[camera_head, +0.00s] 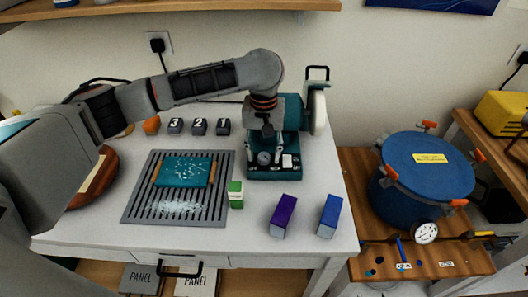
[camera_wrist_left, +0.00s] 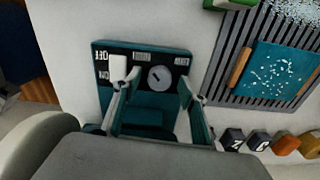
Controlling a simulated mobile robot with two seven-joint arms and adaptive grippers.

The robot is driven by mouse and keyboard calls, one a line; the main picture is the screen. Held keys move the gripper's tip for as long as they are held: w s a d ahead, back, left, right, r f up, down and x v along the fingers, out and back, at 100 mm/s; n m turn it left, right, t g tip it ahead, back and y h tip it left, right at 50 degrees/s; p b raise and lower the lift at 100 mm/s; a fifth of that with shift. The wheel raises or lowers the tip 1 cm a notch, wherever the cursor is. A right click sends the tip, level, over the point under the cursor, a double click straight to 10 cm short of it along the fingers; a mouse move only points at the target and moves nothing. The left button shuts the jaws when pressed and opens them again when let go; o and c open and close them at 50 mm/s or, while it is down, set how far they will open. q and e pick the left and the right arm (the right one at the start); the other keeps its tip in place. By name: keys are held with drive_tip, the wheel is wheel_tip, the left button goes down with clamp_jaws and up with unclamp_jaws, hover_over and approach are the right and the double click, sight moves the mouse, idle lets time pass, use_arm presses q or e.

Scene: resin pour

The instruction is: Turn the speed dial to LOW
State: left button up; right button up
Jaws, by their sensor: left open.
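The teal machine (camera_head: 291,112) stands at the back right of the white table, with a dark control panel on its front. The round grey speed dial (camera_head: 264,157) is on this panel; it also shows in the left wrist view (camera_wrist_left: 160,78). The small labels near it are too blurred to read, so I cannot tell its setting. My left gripper (camera_head: 266,147) reaches down over the panel, open, its fingers on either side of the dial. In the left wrist view its fingers (camera_wrist_left: 153,88) appear apart from the dial. My right gripper is not in view.
A white switch (camera_head: 287,160) sits beside the dial. A slotted grey rack (camera_head: 135,205) holds a teal panel (camera_head: 182,172). Green (camera_head: 236,194), purple (camera_head: 284,215) and blue (camera_head: 330,215) blocks stand in front. Numbered dark blocks (camera_head: 199,127) stand behind. A blue pot (camera_head: 425,170) is at right.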

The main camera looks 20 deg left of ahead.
use_arm(q)
drive_tip(key=c, duration=1.1)
drive_tip(key=m, duration=0.7)
drive_tip(key=shift+m, duration=0.3)
drive_tip(key=m, duration=0.4)
drive_tip(key=shift+m, duration=2.1)
